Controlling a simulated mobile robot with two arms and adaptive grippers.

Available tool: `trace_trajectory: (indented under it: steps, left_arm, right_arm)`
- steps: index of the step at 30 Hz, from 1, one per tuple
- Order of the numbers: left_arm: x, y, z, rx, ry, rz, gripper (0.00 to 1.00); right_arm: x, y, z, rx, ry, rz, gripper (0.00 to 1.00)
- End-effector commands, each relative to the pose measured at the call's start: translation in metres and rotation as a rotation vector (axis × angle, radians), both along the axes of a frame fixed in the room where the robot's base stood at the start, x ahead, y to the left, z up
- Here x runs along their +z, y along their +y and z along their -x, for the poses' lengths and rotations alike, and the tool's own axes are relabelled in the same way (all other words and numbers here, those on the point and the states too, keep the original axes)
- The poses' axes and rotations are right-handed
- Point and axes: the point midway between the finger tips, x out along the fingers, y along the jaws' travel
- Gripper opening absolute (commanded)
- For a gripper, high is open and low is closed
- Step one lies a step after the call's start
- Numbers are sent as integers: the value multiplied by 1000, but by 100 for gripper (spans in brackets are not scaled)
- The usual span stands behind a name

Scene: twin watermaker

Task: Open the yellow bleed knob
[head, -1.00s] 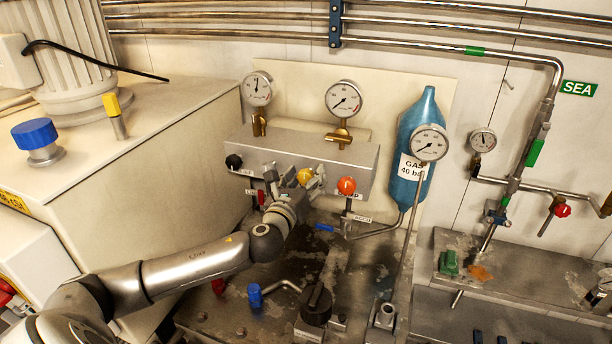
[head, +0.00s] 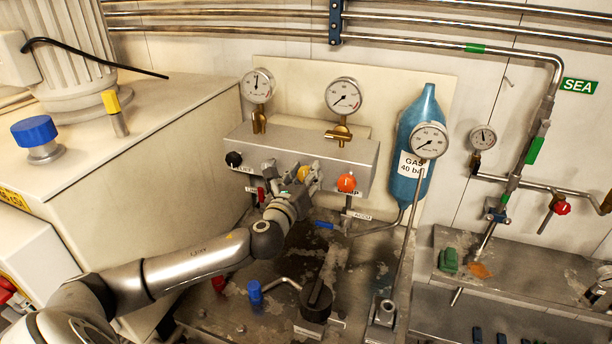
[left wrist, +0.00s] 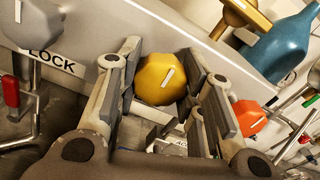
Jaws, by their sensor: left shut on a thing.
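The yellow bleed knob (head: 303,174) is on the front of the grey manifold block (head: 345,158), between a black knob (head: 234,159) and an orange knob (head: 347,183). My left gripper (head: 296,180) is at the yellow knob and partly covers it in the head view. In the left wrist view the yellow knob (left wrist: 160,80) sits between the two fingers of my left gripper (left wrist: 168,88), with its white mark tilted. The gripper is shut on it. My right gripper is not in view.
Two gauges stand on the manifold, the nearer to the middle being a round dial (head: 343,96). A blue gas bottle (head: 414,130) is to the right. A red handle (head: 262,194) hangs below the block. A blue-handled valve (head: 325,225) is below right.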

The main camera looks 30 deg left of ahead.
Motion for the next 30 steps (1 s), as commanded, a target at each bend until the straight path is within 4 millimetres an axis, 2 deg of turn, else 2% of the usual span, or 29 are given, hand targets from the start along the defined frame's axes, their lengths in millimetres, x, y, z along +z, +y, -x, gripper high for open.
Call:
trace_trajectory:
  steps: [8, 30]
  left_arm:
    - [-1, 0, 0, 0, -41, 169, 11]
    - [0, 0, 0, 2, -205, 850, 11]
  right_arm:
    - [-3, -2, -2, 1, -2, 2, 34]
    - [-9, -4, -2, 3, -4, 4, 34]
